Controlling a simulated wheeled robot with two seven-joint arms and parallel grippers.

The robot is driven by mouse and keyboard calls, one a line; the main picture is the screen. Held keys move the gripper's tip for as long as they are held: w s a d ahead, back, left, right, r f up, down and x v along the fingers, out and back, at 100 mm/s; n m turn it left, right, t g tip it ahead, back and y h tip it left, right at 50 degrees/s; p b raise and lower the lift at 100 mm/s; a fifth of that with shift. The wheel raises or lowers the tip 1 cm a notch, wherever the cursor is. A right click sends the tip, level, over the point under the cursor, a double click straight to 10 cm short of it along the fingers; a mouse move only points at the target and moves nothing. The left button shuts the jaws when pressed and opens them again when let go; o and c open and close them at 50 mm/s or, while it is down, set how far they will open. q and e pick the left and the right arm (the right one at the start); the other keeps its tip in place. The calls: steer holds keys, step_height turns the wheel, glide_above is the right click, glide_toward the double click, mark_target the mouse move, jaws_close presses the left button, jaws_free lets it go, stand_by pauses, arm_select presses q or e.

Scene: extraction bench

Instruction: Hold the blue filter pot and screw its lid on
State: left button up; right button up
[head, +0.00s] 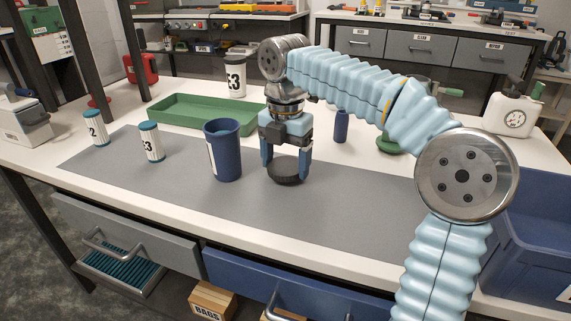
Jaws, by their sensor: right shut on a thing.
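The blue filter pot (226,152) stands upright and open-topped on the grey mat (345,205), with a white label on its left side. A dark round lid (288,172) lies flat on the mat to the right of the pot, apart from it. My right gripper (287,162) points straight down over the lid, with its fingers on either side of it, shut on the lid. The lid's underside is hidden. My left gripper does not show in the head view.
Two white jars with teal lids, one jar (95,128) and another jar (151,142), stand left of the pot. A green tray (195,112), a white canister (236,77) and a small blue bottle (341,126) stand behind. A blue bin (535,240) is at right. The mat's front is clear.

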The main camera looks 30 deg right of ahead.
steer(key=s+a+r+p, duration=0.3)
steer(key=s+a+r, duration=0.2)
steer(key=a+r, duration=0.7)
steer(key=shift+a, duration=0.55)
steer(key=shift+s, duration=0.1)
